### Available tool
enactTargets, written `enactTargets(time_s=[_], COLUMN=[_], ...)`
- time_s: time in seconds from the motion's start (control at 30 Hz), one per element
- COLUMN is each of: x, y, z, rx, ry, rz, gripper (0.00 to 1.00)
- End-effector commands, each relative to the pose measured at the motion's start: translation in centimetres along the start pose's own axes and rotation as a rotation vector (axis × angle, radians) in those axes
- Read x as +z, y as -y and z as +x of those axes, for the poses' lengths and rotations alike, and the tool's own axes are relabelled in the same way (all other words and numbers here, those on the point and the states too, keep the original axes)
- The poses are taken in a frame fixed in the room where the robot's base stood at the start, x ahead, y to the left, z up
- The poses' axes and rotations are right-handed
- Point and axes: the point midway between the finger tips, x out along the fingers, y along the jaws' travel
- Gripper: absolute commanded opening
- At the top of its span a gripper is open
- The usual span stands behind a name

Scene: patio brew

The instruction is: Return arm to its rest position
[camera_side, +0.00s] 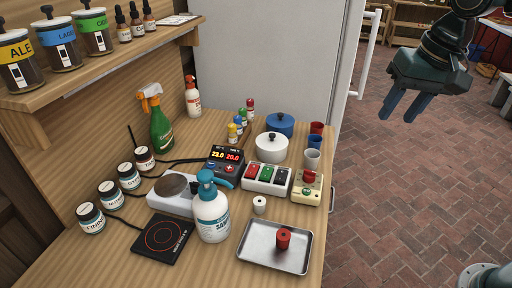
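My gripper (405,106) is at the upper right, in the air over the brick floor, to the right of the wooden table (205,268) and clear of it. Its two blue fingers point down and stand apart with nothing between them. My dark arm comes in from the top right corner and is cut off by the picture edge.
The table holds a metal tray (258,263) with a red cylinder (283,238), a pump bottle (212,215), a hot plate (150,245), a switch box (268,180) and pots. A shelf (100,72) bears jars. A white door (270,60) stands behind. The floor around my gripper is clear.

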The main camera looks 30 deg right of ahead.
Motion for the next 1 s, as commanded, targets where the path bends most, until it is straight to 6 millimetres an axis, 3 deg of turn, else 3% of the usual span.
enactTargets(time_s=[0.3, 0.6, 0.8, 1.0], x=[4.5, 8.8, 10.6, 11.1], y=[-4.2, -7.6, -8.8, -9.2], z=[-2.1, -2.3, -1.9, -1.8], rx=[-0.033, -0.039, -0.034, -0.032], ry=[-0.098, -0.191, -0.231, -0.241], rz=[-0.192, -0.372, -0.450, -0.474], gripper=[0.39, 0.39, 0.39, 0.39])
